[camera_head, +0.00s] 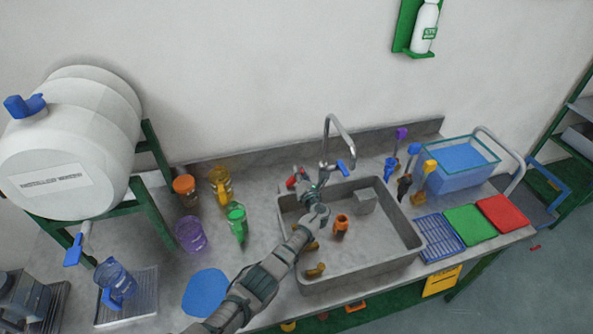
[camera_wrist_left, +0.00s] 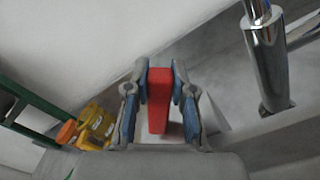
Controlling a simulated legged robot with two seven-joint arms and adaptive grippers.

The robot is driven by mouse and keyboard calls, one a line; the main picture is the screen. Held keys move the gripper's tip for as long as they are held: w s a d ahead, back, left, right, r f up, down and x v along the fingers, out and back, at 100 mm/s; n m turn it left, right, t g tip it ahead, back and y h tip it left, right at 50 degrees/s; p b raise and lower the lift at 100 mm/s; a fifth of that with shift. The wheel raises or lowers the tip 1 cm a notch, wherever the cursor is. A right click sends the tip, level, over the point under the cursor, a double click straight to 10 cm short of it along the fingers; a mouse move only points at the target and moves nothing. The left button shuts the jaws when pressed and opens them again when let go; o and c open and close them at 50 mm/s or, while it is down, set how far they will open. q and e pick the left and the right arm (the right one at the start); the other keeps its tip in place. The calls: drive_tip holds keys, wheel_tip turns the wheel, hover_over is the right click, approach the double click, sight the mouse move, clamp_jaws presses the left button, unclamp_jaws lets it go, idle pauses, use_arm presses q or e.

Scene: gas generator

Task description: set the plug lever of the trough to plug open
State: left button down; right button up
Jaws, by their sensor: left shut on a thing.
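The trough (camera_head: 375,262) is a grey sink set in the counter. A red lever (camera_head: 292,180) stands at its back left corner, left of the faucet; I take it as the plug lever. My left gripper (camera_head: 303,182) reaches over the trough's left side to this lever. In the left wrist view, the red lever (camera_wrist_left: 159,100) is upright between the two blue-padded fingers of my left gripper (camera_wrist_left: 159,85), which is shut on it. The plug itself cannot be made out. My right gripper is not in view.
The chrome faucet (camera_head: 326,150) with a blue handle stands close right of my gripper; its post (camera_wrist_left: 268,60) is near in the wrist view. Yellow (camera_head: 221,186) and green (camera_head: 237,222) jugs stand left. Several small objects lie inside the trough.

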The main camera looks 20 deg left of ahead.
use_arm(q)
drive_tip(key=shift+w+d+f+m, duration=0.2)
drive_tip(key=shift+w+d+m, duration=0.1)
drive_tip(key=shift+m, duration=0.3)
drive_tip(key=shift+w+d+f+m, duration=0.1)
drive_tip(key=shift+d+f+m, duration=0.15)
drive_tip(key=shift+m, duration=0.25)
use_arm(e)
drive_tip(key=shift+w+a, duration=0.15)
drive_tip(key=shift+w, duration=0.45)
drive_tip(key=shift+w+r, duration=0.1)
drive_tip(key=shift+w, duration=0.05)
use_arm(q)
drive_tip(key=c, duration=1.3)
unclamp_jaws()
drive_tip(key=o, duration=0.3)
drive_tip(key=shift+f, duration=0.1)
drive_tip(key=shift+o, duration=0.2)
drive_tip(key=shift+w+f, duration=0.1)
drive_tip(key=shift+w, duration=0.05)
drive_tip(key=v, duration=0.7)
drive_tip(key=shift+d, duration=0.2)
